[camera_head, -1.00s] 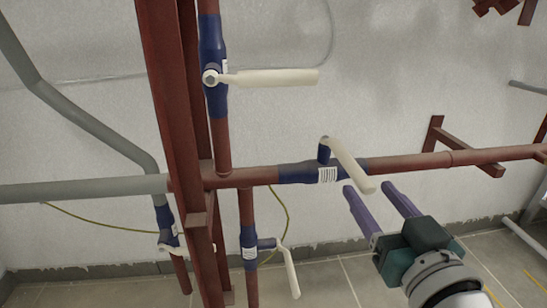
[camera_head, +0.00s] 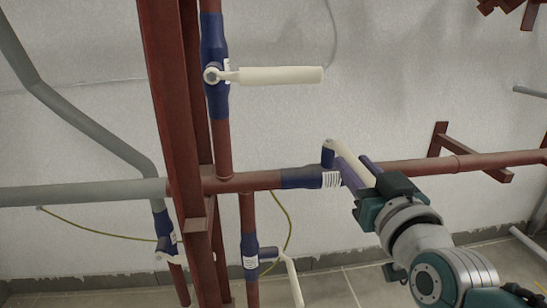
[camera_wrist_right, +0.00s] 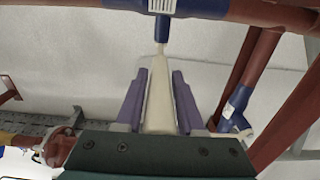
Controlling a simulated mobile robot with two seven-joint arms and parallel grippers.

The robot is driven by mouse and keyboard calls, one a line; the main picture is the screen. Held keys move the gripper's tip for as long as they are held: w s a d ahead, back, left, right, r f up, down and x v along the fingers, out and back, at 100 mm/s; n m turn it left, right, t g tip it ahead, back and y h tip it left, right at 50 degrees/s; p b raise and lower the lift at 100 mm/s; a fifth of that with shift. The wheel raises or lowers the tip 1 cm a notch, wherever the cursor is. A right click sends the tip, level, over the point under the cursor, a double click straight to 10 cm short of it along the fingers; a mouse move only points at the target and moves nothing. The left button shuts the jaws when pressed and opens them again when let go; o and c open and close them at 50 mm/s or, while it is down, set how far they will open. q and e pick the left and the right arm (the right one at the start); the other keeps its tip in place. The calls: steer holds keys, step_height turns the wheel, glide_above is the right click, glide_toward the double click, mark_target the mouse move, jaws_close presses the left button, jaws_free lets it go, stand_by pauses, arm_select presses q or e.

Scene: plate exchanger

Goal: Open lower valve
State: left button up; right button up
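A blue valve (camera_head: 302,177) sits on the horizontal red pipe, with a white lever (camera_head: 350,158) slanting down and to the right from its stem. My right gripper (camera_head: 354,164) has its purple fingers on either side of this lever. In the right wrist view the lever (camera_wrist_right: 159,95) lies between the two fingers, with narrow gaps still showing, so the gripper looks open around it. Another blue valve (camera_head: 249,254) sits lower, on a vertical red pipe, its white lever (camera_head: 293,278) hanging downward. My left gripper is not in view.
An upper valve (camera_head: 214,65) has its white lever (camera_head: 280,75) pointing right. A red steel post (camera_head: 175,110) stands left of the valves. A grey pipe (camera_head: 85,120) runs at the left. A red bracket (camera_head: 470,150) is on the wall at the right.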

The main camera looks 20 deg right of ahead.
jaws_close()
stand_by(1.0)
